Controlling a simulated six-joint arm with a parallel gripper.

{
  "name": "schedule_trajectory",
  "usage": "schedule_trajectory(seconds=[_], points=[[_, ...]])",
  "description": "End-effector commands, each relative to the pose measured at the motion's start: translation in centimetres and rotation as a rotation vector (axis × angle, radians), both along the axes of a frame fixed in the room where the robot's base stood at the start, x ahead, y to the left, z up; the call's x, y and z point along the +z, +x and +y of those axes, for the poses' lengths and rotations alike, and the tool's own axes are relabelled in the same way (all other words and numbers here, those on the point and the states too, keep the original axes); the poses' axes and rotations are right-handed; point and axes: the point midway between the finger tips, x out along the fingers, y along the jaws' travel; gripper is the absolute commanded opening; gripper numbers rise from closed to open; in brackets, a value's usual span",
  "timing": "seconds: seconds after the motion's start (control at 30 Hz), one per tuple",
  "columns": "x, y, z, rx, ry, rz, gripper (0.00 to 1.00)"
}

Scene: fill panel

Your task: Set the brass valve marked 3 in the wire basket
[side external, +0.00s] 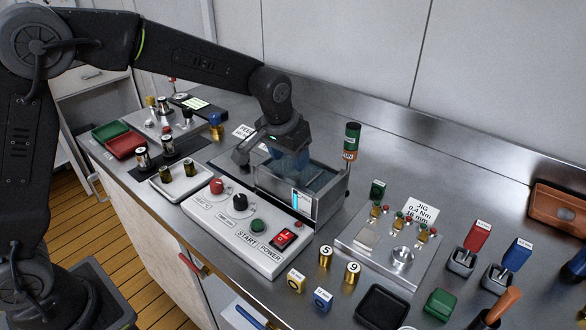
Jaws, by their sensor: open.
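My gripper (288,160) is over the open grey tank (318,205), pointing down into it; its fingertips are partly hidden and I see nothing held in them. The tank has a bluish inside. Two brass cylinders stand upright on the steel bench in front of the tank: one marked 5 (325,258) and one marked 9 (352,273). I cannot make out a brass valve marked 3. I cannot clearly identify a wire basket; the tank's inside is partly hidden by my gripper and its wall.
A control panel (245,228) with knobs and a red switch lies before the tank. A white tray (180,181) with two small dark-topped pieces is left. A jig plate (385,245) and black tray (382,307) are right.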

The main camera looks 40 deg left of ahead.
Motion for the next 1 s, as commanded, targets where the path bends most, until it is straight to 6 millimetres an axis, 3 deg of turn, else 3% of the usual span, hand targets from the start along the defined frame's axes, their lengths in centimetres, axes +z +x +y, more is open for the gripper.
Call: schedule_trajectory(seconds=[0.1, 0.3, 0.67, 0.77, 1.0], points=[[2.5, -0.6, 0.0, -0.001, -0.001, -0.004, 0.56], [5.1, -1.4, 0.0, -0.001, 0.0, -0.001, 0.56], [6.5, -2.3, 0.3, 0.001, -0.001, -0.008, 0.56], [8.1, -4.5, 1.2, 0.002, -0.004, -0.029, 0.56], [11.6, -14.2, 4.2, 0.0, -0.01, -0.106, 0.56]])
